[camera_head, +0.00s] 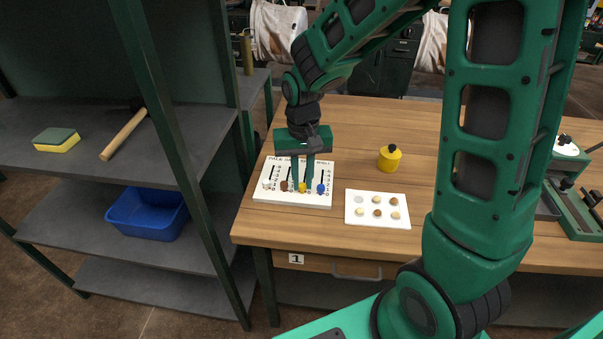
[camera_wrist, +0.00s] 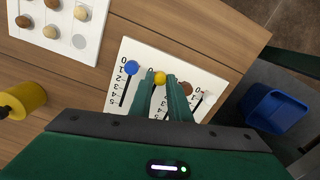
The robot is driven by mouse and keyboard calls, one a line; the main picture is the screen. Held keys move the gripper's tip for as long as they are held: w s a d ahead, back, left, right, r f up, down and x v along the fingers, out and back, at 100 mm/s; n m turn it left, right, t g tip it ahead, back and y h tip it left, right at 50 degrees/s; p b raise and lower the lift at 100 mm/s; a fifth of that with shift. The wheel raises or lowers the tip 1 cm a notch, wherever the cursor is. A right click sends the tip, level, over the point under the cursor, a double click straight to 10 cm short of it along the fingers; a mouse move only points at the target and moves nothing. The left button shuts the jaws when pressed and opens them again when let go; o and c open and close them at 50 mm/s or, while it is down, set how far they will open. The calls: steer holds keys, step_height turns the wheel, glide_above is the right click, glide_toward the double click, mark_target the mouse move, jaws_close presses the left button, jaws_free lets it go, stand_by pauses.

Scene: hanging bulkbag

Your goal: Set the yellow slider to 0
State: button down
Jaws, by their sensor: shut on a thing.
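The white slider board (camera_head: 264,198) lies near the left front of the wooden table, and its printed scale (camera_wrist: 117,84) shows in the wrist view. The yellow slider knob (camera_head: 302,188) is at the board's near side, by the 0 end of the scale. In the wrist view the yellow knob (camera_wrist: 160,77) is level with the row of blue (camera_wrist: 131,68), brown (camera_wrist: 186,88) and white (camera_wrist: 207,97) knobs. My gripper (camera_head: 303,184) points down over the board, its fingers (camera_wrist: 160,82) shut on the yellow knob. The fingers hide most of the yellow slot.
A white tray (camera_head: 352,212) with several round pieces lies right of the board. A yellow weight (camera_head: 389,159) stands behind it. A shelf at left holds a sponge (camera_head: 57,140), a hammer (camera_head: 124,134) and a blue bin (camera_head: 146,214). The table between board and front edge is clear.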

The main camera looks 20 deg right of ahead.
mark_target(302, 185)
steer(key=c, duration=1.7)
jaws_free()
steer(key=shift+s+a, duration=0.2)
steer(key=shift+s, duration=0.05)
steer(key=shift+o, duration=0.2)
steer(key=shift+w, duration=0.1)
steer(key=shift+r, duration=0.5)
step_height(302, 185, up, 10)
steer(key=shift+d+f, duration=0.1)
steer(key=shift+f, duration=0.05)
steer(key=s+d+r+m, duration=0.2)
steer(key=s+d, duration=0.8)
steer(key=d, duration=0.3)
steer(key=s+d+f, duration=0.1)
steer(key=s+d, duration=0.2)
steer(key=s, duration=0.3)
steer(key=s+d+f+m, duration=0.1)
steer(key=s+d, duration=0.2)
steer(key=s, duration=0.4)
steer(key=shift+m, duration=0.3)
